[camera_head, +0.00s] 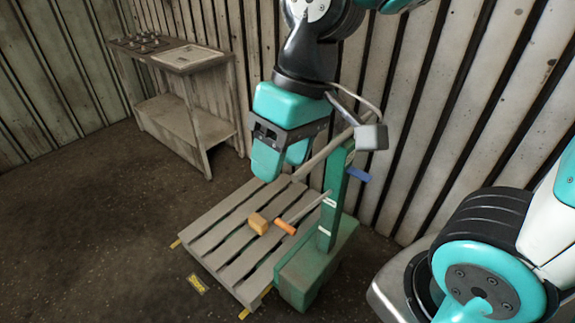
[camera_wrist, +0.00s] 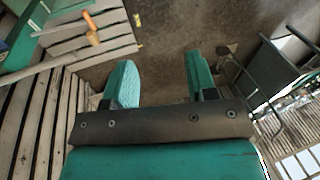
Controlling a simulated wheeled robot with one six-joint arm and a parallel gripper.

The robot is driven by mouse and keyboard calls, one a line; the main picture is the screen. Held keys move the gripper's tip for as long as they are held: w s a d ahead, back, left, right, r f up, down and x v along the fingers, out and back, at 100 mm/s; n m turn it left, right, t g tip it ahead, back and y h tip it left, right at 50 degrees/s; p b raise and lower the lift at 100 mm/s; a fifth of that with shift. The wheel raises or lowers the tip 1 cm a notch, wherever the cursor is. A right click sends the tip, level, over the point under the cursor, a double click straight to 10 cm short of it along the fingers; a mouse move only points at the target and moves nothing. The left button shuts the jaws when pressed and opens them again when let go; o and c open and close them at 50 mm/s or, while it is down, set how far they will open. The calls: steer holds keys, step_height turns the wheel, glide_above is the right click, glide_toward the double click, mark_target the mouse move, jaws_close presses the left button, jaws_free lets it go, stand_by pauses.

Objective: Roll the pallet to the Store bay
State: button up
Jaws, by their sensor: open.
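The slatted wooden pallet (camera_head: 215,232) lies on the floor in the middle of the head view; part of it shows at upper left in the wrist view (camera_wrist: 65,45). A tan block (camera_head: 258,223) and an orange-handled rod (camera_head: 285,227) lie on or over it. A green base with an upright post (camera_head: 333,205) stands against its right side. My gripper (camera_head: 282,163) is open and empty, pointing down above the pallet's far end. Its two fingers also show apart in the wrist view (camera_wrist: 162,85). No label for the Store bay is readable.
A bench (camera_head: 185,58) with a lower shelf stands against the back wall. Corrugated walls (camera_head: 465,90) close off the back and right. A yellow floor marker (camera_head: 197,284) lies by the pallet's front left. Dark floor (camera_head: 90,230) is clear to the left.

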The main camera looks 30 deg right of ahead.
steer(key=w+d+f+m+h, duration=0.2)
steer(key=w+d+m, duration=0.4)
steer(key=w, duration=0.6)
steer(key=m+g+h+b, duration=0.2)
steer(key=m, duration=1)
glide_toward(312, 160)
steer(key=f+p, duration=0.1)
steer(key=f, duration=0.2)
steer(key=s+f+p, duration=0.1)
steer(key=f, duration=0.2)
steer(key=f+p, duration=0.2)
steer(key=f, duration=0.1)
steer(key=shift+s+d+f, duration=0.3)
steer(key=shift+d+f, duration=0.05)
steer(key=shift+f, duration=0.05)
steer(key=shift+c, duration=0.5)
jaws_close()
